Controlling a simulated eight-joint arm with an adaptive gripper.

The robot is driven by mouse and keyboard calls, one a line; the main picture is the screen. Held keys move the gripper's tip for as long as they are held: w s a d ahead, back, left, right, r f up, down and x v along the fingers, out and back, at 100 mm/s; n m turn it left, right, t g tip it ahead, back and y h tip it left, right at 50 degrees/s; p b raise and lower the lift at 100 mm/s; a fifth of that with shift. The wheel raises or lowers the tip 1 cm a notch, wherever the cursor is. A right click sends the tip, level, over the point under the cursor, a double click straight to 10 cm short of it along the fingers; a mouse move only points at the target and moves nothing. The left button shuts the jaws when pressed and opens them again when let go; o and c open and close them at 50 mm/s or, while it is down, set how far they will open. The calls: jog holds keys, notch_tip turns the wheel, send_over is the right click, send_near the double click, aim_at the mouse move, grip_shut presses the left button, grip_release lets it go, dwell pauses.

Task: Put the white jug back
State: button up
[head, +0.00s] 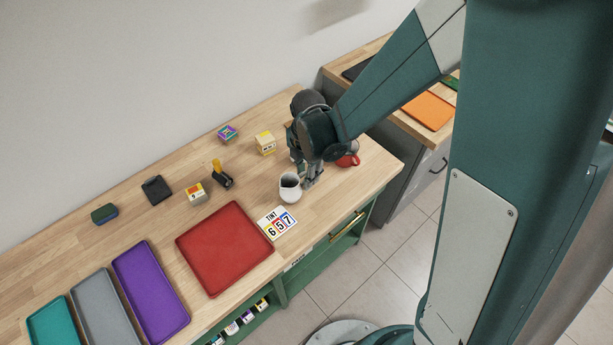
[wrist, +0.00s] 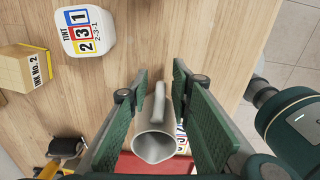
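The white jug (head: 290,190) stands upright on the wooden bench, just left of my gripper (head: 308,182) in the head view. In the wrist view the jug (wrist: 155,146) shows its open mouth and spout at the bottom. Its handle (wrist: 158,103) lies between the two green fingers of my gripper (wrist: 160,80). The fingers are apart, with a gap visible on each side of the handle. I see no grip on the jug.
A card reading TINT 6 5 7 (head: 278,222) and a red tray (head: 225,248) lie near the jug. A white piece marked TINT 2-3-1 (wrist: 85,30) and an INK No. 2 box (wrist: 24,68) are close by. A red object (head: 349,158) is partly hidden behind my gripper.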

jog(key=shift+d+r+p, duration=0.1)
jog(key=shift+r+p, duration=0.5)
jog(key=shift+r, duration=5.1)
jog(key=s+d+r+m+t, duration=0.3)
jog(key=s+d+r+m, duration=0.1)
jog(key=d+r+m, duration=0.9)
jog(key=s+d+r+m+t, duration=0.4)
jog(key=s+d+m, duration=0.5)
jog(key=d+m, duration=0.4)
jog(key=shift+s+r+m, duration=0.3)
jog(key=shift+s+m, duration=0.05)
jog(key=shift+m, duration=0.65)
